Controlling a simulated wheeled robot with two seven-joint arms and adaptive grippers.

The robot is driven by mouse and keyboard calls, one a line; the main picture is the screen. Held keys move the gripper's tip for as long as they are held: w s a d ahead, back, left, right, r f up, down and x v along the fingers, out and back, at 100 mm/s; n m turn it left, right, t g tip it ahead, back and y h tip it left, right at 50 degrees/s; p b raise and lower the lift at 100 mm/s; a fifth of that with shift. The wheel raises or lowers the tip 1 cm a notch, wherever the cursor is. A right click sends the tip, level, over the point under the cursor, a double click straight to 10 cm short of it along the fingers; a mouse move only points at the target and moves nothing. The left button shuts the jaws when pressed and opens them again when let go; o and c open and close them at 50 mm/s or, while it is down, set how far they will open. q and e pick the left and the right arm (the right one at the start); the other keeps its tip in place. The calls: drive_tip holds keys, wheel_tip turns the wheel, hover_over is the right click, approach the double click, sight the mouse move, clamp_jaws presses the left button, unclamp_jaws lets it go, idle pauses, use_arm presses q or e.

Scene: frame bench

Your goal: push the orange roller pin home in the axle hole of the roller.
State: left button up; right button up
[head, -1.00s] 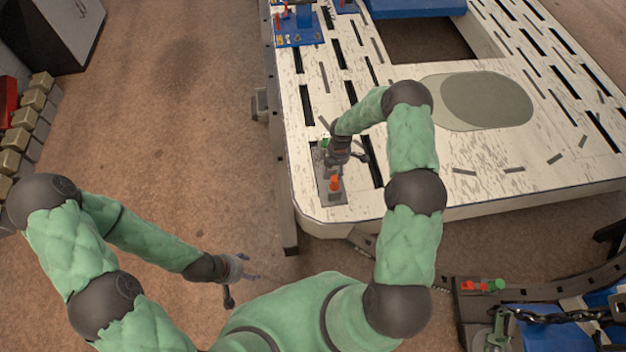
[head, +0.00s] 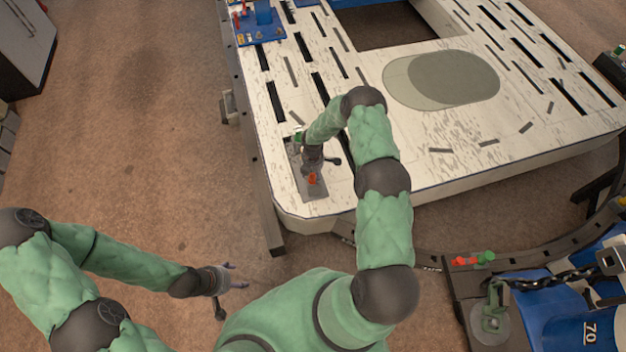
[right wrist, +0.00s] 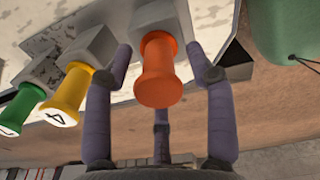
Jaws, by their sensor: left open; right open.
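The orange roller pin (head: 313,179) stands at the near end of a grey plate (head: 312,194) on the white bench. In the right wrist view the pin (right wrist: 157,72) projects from a grey block (right wrist: 152,14). I cannot tell how deep it sits. My right gripper (head: 312,170) is open, its fingers on either side of the pin, with gaps visible. A yellow pin (right wrist: 72,88) marked 4 and a green pin (right wrist: 22,108) sit in similar blocks beside it. My left gripper (head: 238,278) is open and empty, over the floor. I cannot make out a separate roller.
A curved dark rail (head: 430,258) runs right of the bench's near edge, with a red piece (head: 463,261) and a green piece (head: 485,257). A blue fixture (head: 260,28) stands at the bench's far left. A grey-green oval (head: 440,80) lies on the bench.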

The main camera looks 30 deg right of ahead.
drive_tip(key=shift+f, duration=0.4)
drive_tip(key=shift+r, duration=0.1)
clamp_jaws()
